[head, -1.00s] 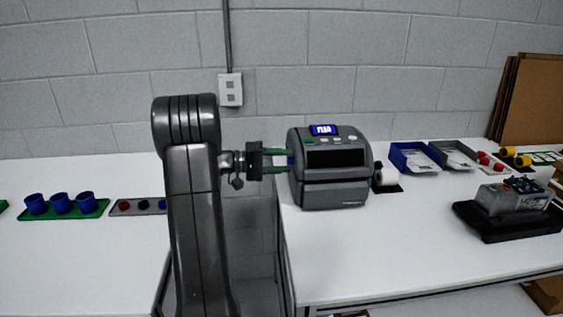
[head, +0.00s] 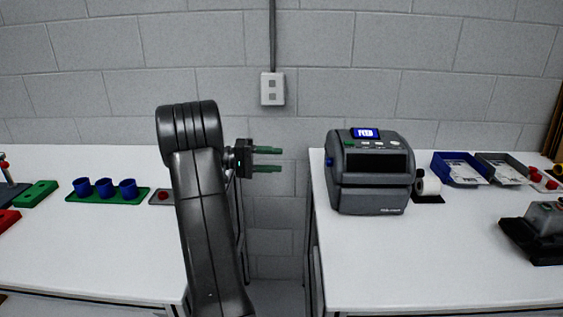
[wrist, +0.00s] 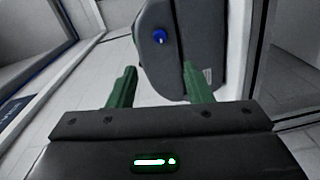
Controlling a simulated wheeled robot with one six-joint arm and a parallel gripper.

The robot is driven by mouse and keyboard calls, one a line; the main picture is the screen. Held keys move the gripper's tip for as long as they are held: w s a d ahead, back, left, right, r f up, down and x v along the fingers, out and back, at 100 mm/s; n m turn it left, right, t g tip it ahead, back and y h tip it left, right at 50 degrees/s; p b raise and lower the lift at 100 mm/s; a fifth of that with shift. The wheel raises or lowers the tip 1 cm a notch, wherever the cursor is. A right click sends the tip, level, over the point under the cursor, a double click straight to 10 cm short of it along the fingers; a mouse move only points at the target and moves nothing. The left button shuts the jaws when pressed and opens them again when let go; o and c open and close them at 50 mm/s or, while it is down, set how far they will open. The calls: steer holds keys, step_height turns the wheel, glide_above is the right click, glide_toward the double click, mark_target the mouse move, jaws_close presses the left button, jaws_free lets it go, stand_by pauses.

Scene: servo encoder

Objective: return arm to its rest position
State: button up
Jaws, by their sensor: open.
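My gripper (head: 268,159) is open and empty, with its two green fingers apart and pointing right. It is in the air over the gap between the two white tables, left of the grey label printer (head: 371,190) and clear of it. In the wrist view, my gripper (wrist: 155,88) has nothing between its fingers. The printer's side (wrist: 190,48) with a round blue knob (wrist: 160,37) lies beyond the fingertips. My arm is bent, its upper link rising in front of the left table's right edge.
A green tray with blue cups (head: 104,189) is on the left table (head: 90,245). The right table's front (head: 430,265) is clear. A wall box (head: 272,89) is behind.

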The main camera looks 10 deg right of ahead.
steer(key=shift+d, duration=0.1)
steer(key=p+x, duration=0.1)
steer(key=x, duration=1.2)
steer(key=shift+d, duration=0.35)
steer(key=shift+s, duration=0.1)
